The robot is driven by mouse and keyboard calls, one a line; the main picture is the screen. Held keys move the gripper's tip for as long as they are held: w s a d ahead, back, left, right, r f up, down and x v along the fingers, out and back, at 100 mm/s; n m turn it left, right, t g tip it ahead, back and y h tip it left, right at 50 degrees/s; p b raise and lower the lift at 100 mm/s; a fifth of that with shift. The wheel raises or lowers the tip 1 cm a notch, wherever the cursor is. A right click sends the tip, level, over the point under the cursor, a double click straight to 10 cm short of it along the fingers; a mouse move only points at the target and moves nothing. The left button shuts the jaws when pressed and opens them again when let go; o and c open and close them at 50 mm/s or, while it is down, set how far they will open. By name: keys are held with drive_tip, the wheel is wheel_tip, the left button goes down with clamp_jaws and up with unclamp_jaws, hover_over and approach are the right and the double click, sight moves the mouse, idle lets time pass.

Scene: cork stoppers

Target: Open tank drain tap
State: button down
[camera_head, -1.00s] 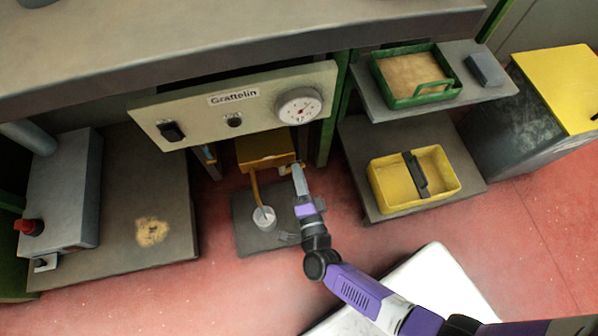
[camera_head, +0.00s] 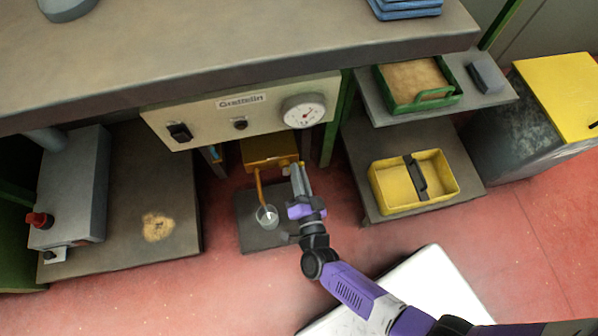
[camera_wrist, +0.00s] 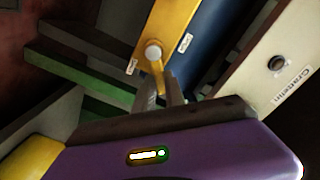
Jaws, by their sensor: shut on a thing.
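The orange-yellow tank (camera_head: 268,151) sits low under the counter, below the cream panel. In the wrist view the tank (camera_wrist: 171,22) shows a pale round tap pivot (camera_wrist: 153,52) with a yellow tap lever (camera_wrist: 160,78) running from it. Small labels sit either side of the pivot; I cannot read them. My gripper (camera_head: 297,167) is at the tank's front right corner. In the wrist view my gripper (camera_wrist: 163,92) is shut on the lever's end, and the fingers partly hide it. An orange tube (camera_head: 260,187) runs from the tank down to a clear cup (camera_head: 267,217).
The cup stands on a dark mat (camera_head: 254,238). The cream panel (camera_head: 212,104) with a dial (camera_head: 304,111) hangs close above my gripper. A shelf unit with a yellow carrier (camera_head: 398,190) stands to the right. A grey box (camera_head: 74,190) is at left.

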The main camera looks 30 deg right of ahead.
drive_tip(key=c, duration=1.4)
unclamp_jaws()
drive_tip(key=p+v, duration=0.1)
drive_tip(key=v, duration=0.7)
